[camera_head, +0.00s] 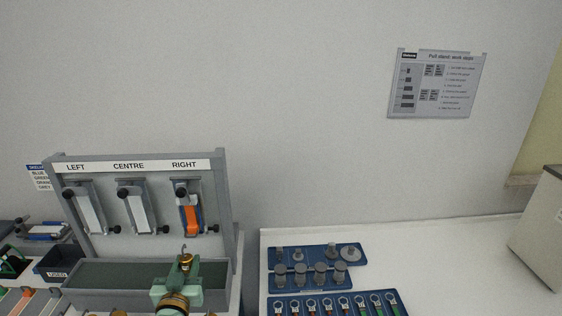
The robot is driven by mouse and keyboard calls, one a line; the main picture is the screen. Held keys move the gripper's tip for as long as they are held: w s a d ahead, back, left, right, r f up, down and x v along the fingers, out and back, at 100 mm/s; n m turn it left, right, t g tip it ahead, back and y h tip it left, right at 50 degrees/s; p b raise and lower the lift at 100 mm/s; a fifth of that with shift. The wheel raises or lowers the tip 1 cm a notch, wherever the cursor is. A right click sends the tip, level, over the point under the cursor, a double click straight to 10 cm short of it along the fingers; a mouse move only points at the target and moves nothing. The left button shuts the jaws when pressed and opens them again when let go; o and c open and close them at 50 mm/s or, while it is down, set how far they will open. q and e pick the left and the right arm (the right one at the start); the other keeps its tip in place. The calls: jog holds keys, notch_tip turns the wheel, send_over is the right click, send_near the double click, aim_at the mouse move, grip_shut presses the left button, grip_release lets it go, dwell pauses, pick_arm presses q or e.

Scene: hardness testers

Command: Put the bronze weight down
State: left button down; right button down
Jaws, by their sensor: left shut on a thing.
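My left gripper (184,272), pale green with gold rings at its wrist, is low in the view, in front of the grey test stand. It is shut on the bronze weight (186,260), a small thing with a thin hook sticking up from its top. The fingers hide much of the weight. The weight shows against the stand's dark trough, below the RIGHT station; I cannot tell whether it touches anything beneath. My right gripper is not in view.
The stand (229,205) has LEFT, CENTRE and RIGHT stations; an orange strip (191,216) hangs at RIGHT. Blue trays (316,247) of grey weights and ringed pieces lie on the white table (450,262), which is clear further right. A dark bin (58,264) is left of the stand.

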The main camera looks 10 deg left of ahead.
pick_arm(q)
jog(key=s+d+r+m+h, duration=0.1)
jog(key=s+d+r+h, duration=0.1)
jog(key=s+d+r, duration=0.3)
jog(key=s+d+r+m+h, duration=0.1)
jog(key=s+d+r, duration=0.4)
jog(key=s, duration=0.6)
jog(key=shift+s+d+m+h+b, duration=0.3)
jog(key=shift+d+h+b, duration=0.15)
jog(key=shift+d, duration=0.75)
jog(key=shift+r, duration=0.1)
